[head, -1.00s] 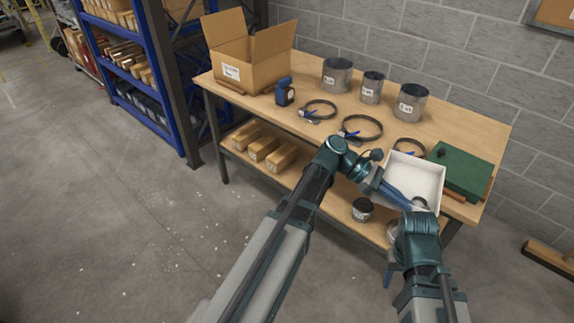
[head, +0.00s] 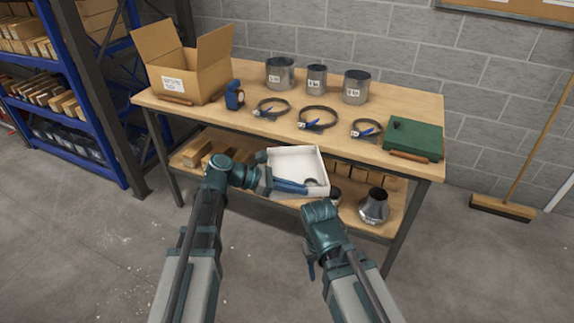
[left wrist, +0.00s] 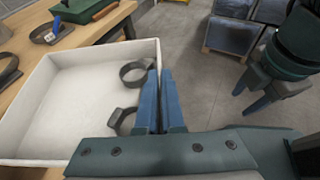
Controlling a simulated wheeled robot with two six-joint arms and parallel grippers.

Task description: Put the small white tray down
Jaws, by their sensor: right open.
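The small white tray (head: 292,157) is in the air in front of the table's front edge. Two dark ring clamps (left wrist: 134,72) lie inside it, in the left wrist view. My left gripper (head: 290,187) is shut on the tray's near side wall; its blue fingers also show in the left wrist view (left wrist: 161,100). My right gripper (left wrist: 246,98) is open and empty, apart from the tray, with its fingers pointing down. In the head view its wrist hides most of it.
The wooden table (head: 230,122) carries an open cardboard box (head: 185,75), a tape-measure-like blue tool (head: 234,96), several metal ducts, ring clamps (head: 317,118) and a green case (head: 414,138). Bare wood shows along its front edge. A lower shelf holds a metal cone (head: 374,207). A broom (head: 503,207) stands right.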

